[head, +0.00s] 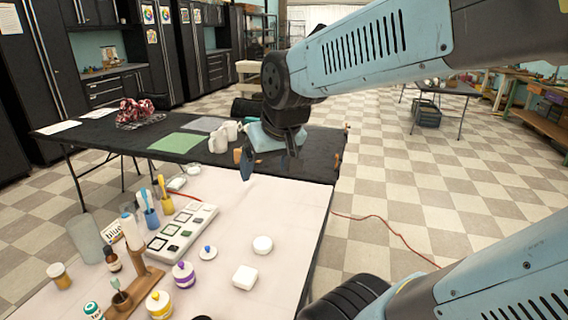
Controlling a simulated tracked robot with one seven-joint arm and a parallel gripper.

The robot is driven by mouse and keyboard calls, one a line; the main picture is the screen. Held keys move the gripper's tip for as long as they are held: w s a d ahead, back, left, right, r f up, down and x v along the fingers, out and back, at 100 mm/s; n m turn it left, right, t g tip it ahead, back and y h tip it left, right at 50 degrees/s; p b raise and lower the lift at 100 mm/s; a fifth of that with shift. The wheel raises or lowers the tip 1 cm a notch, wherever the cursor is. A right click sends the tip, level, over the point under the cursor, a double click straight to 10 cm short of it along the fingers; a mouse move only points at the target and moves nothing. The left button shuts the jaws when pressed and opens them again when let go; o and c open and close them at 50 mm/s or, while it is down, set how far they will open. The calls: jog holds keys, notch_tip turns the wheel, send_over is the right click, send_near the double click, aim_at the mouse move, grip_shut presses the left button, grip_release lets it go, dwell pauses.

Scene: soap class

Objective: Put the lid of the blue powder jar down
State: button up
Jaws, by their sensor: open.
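A white lid with a blue knob (208,252) sits on the pale table top (285,215), right of the sample tray and behind the purple-banded jar (183,275). I cannot tell whether any jar body is under it. A dark rounded shape (202,318) is cut off at the bottom edge of the view; I cannot tell if it is an open jar. My gripper (268,172) is open, above the far part of the table, well behind the lid and apart from it. I see nothing held between its fingers.
A yellow-banded jar (160,303), a white round piece (262,245) and a white block (245,277) stand nearby. A tray of framed squares (182,232) and brush cups lie left. A wooden stand (135,285) is front left. The table's right part is clear.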

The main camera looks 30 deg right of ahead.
jog(key=s+r, duration=0.2)
jog(key=s, duration=0.3)
jog(key=shift+s+d+r+h, duration=0.25)
jog(key=shift+d+r+h, duration=0.05)
jog(key=shift+d, duration=0.15)
